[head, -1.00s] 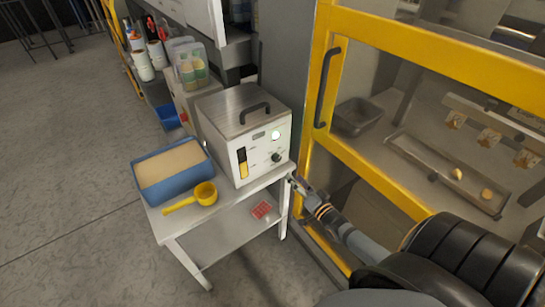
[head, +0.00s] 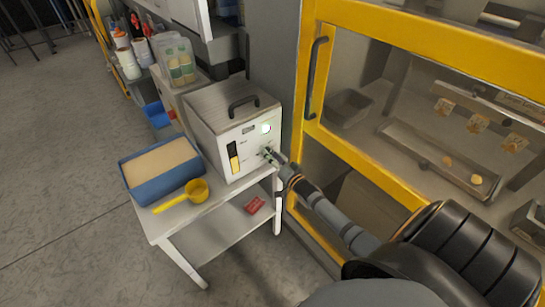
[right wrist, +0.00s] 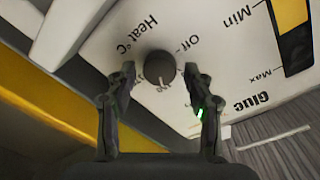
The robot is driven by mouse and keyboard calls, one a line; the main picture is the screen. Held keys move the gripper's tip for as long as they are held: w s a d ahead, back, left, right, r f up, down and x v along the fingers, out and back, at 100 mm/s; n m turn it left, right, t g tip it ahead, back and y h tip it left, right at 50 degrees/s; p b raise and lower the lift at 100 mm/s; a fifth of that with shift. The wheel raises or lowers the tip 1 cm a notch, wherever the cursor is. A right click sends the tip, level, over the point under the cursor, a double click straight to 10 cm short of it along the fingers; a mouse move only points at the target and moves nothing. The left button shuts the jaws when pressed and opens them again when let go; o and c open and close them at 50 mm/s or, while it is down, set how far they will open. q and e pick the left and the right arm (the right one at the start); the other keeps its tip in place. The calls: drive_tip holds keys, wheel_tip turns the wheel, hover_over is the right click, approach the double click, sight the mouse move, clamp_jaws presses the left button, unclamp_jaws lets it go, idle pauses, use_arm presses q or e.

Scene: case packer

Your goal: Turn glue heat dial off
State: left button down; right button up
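The white glue unit (head: 233,130) stands on a small white table, its front panel facing my right arm. Its black heat dial (right wrist: 160,66) sits under the "Heat °C" label in the right wrist view, with "Off" printed beside it. The dial's white pointer mark faces away from "Off". My right gripper (right wrist: 160,84) is open, with one finger on each side of the dial; I cannot tell whether they touch it. In the head view the right gripper (head: 272,154) reaches the panel and hides the dial. My left gripper is not in view.
A blue tray (head: 135,187) and yellow scoop (head: 195,191) lie beside the unit. A red item (head: 255,205) lies on the shelf below. The yellow machine frame (head: 304,90) stands close to the right arm. Floor at the left is clear.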

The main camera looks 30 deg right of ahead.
drive_tip(key=c, duration=0.9)
drive_tip(key=shift+n, duration=0.3)
drive_tip(key=n+b, duration=0.1)
drive_tip(key=n, duration=1.1)
drive_tip(key=n+y+b, duration=0.1)
drive_tip(key=n, duration=1.1)
drive_tip(key=shift+d+f+y, duration=0.1)
drive_tip(key=shift+y, duration=0.2)
drive_tip(key=shift+n, duration=0.3)
drive_tip(key=o, duration=1.2)
